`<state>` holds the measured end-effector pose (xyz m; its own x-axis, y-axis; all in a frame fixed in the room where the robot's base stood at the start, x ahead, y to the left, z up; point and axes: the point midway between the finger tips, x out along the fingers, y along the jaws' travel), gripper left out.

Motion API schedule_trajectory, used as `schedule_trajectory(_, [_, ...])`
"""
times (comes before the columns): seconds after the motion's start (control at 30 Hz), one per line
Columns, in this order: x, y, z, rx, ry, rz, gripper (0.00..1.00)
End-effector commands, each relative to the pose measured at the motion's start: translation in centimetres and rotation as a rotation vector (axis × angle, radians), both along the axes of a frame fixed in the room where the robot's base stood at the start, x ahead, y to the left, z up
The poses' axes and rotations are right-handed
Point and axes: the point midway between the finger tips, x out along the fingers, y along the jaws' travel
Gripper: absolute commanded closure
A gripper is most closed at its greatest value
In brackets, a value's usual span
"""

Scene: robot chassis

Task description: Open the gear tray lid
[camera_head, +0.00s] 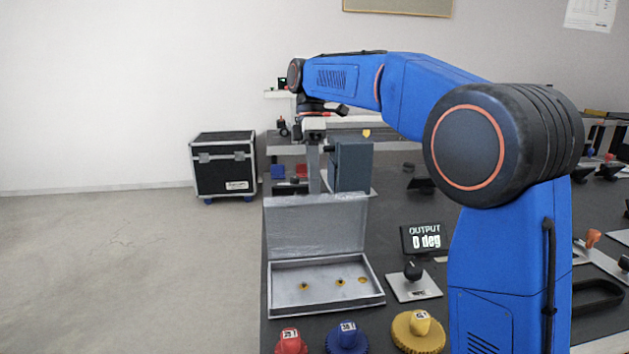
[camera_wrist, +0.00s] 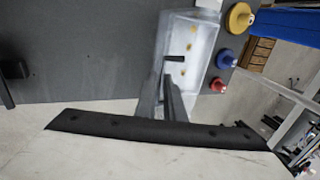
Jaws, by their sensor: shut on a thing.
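The grey gear tray (camera_head: 285,300) stands on the dark table, with several small yellow pegs inside. Its lid (camera_head: 318,230) is raised and stands steeply at the tray's back side, so the inside shows. My gripper (camera_head: 314,188) is at the lid's upper edge and is shut on it; the fingertips are small and partly merge with the lid. In the wrist view, my gripper (camera_wrist: 174,78) shows as dark fingers beside the tray (camera_wrist: 207,30). The lid there is seen nearly edge-on and is hard to separate from the fingers.
A red gear (camera_head: 290,341), a blue gear (camera_head: 347,337) and a yellow gear (camera_head: 418,331) stand in front of the tray. A knob plate (camera_head: 414,285) and an output display (camera_head: 424,238) are to its right. A grey-blue box (camera_head: 352,165) stands close behind the lid.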

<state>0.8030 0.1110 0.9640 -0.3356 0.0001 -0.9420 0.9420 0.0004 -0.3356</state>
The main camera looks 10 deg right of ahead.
Motion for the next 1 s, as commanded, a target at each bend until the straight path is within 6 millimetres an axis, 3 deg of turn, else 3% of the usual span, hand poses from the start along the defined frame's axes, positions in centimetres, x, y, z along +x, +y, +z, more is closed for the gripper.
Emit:
schedule_trajectory(0.27, [1.1,0.0,-1.3,-0.002,0.108,-0.002,1.00])
schedule_trajectory(0.87, [1.4,0.0,-1.6,0.000,0.141,-0.001,1.00])
schedule_trajectory(0.9, [1.4,0.0,-1.6,0.000,0.141,-0.001,0.86])
schedule_trajectory(0.97, [1.4,0.0,-1.5,0.000,0.140,-0.001,0.72])
schedule_trajectory(1.0, [1.4,0.0,-1.5,0.000,0.140,0.000,0.72])
